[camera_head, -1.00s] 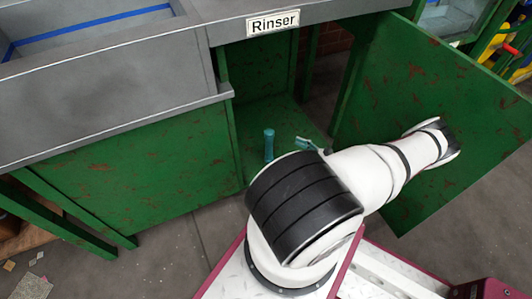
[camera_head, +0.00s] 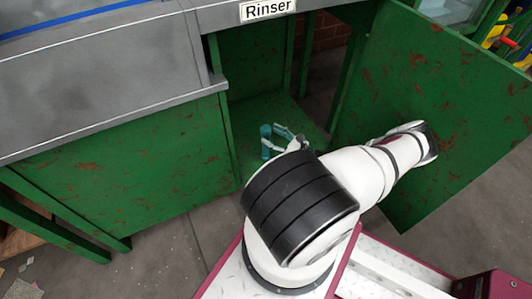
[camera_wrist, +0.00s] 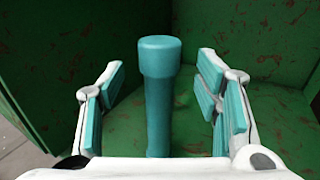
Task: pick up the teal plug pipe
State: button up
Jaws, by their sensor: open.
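The teal plug pipe (camera_wrist: 160,95) stands upright on the green cabinet floor, with a wider head on top. In the wrist view it is between the two open fingers of my gripper (camera_wrist: 162,95), with a gap on each side. In the head view the pipe (camera_head: 266,138) shows inside the open cabinet, beside the fingers of my gripper (camera_head: 277,142). My arm hides much of the gripper there.
The green cabinet under the sign Rinser (camera_head: 268,9) has its door (camera_head: 450,100) swung open on the right, close to my arm. A cabinet panel (camera_head: 130,170) stands to the left of the opening. A grey counter (camera_head: 100,80) lies above.

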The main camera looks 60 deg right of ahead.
aim_at(266, 131)
jog(key=w, duration=0.1)
jog(key=w+b, duration=0.1)
jog(key=w, duration=0.1)
jog(key=shift+w+d+r, duration=0.1)
jog(key=shift+w+d, duration=0.05)
jog(key=shift+w, duration=0.1)
grip_shut()
jog(key=shift+r, duration=0.15)
